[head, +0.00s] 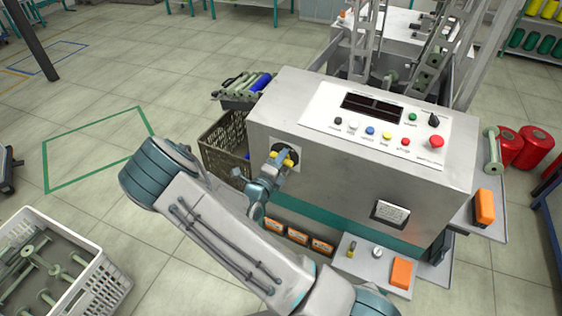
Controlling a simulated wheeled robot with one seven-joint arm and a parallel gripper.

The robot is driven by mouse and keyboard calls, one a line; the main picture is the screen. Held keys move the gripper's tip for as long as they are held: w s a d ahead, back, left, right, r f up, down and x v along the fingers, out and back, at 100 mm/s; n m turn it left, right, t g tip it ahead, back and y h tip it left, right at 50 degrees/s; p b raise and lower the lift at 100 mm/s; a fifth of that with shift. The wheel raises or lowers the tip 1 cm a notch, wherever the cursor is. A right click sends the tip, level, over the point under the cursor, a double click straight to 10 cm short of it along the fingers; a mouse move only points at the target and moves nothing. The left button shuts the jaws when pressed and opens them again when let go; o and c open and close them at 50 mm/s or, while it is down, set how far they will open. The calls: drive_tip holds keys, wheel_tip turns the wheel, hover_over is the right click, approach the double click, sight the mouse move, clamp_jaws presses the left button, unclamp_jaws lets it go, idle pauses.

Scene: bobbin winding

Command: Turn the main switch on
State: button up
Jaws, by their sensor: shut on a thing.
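The main switch (286,149) is a round black disc with yellow parts, on a pale plate at the left of the machine's grey front panel. My gripper (280,162) is at the switch, shut on its yellow handle. The fingers and wrist cover much of the handle, so its exact angle is hard to tell.
The grey machine cabinet (350,185) has a sloped control panel (330,122) with several coloured buttons. A brown crate (223,140) stands beside it at the left. A white crate of bobbins (98,285) is at lower left. Open floor lies between them.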

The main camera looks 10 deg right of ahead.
drive_tip(key=shift+m, duration=0.7)
drive_tip(key=shift+f+m+b, duration=0.15)
drive_tip(key=shift+m+b, duration=0.45)
drive_tip(key=shift+m, duration=1.3)
